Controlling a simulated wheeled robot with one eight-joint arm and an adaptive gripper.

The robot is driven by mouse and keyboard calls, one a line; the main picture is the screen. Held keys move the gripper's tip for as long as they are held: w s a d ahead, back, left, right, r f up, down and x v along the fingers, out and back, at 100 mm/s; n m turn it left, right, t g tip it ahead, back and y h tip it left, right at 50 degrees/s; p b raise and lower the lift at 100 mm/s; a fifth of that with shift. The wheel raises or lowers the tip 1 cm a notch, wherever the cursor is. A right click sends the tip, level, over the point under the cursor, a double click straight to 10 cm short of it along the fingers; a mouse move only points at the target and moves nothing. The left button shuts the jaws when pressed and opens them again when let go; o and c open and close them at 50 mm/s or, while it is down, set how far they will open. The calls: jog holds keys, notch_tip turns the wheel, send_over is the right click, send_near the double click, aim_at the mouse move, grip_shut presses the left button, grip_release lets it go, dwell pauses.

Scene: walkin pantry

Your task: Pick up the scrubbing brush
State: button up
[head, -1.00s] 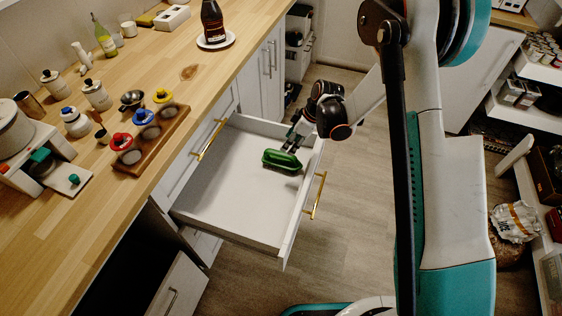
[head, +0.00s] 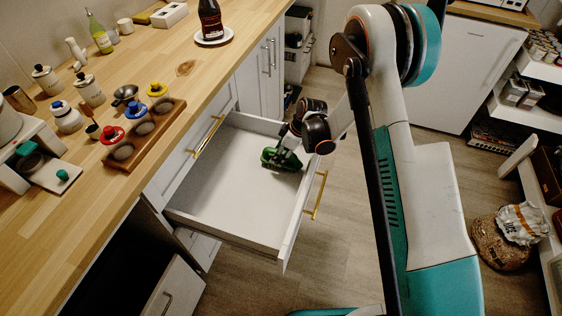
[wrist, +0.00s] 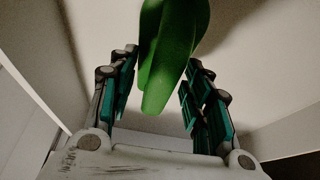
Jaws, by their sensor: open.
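The green scrubbing brush (head: 280,159) lies in the open white drawer (head: 215,205), near its far right end in the head view. My gripper (head: 286,146) is down at the brush and partly covers it. In the wrist view the green brush (wrist: 168,55) lies between the two open fingers of my gripper (wrist: 160,95), with gaps on both sides. I cannot tell how far the fingertips reach past the brush. The drawer floor around the brush is bare.
The drawer's front panel with a gold handle (head: 317,195) stands close on the right. The wooden counter (head: 190,68) overhangs on the left, carrying jars, a wooden tray (head: 145,135) and a dark bottle (head: 210,20). A brown sack (head: 500,243) stands at the far right.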

jog(key=shift+r, duration=0.1)
grip_shut()
notch_tip(320, 180, up, 20)
jog(key=p, duration=0.7)
jog(key=c, duration=1.1)
grip_release()
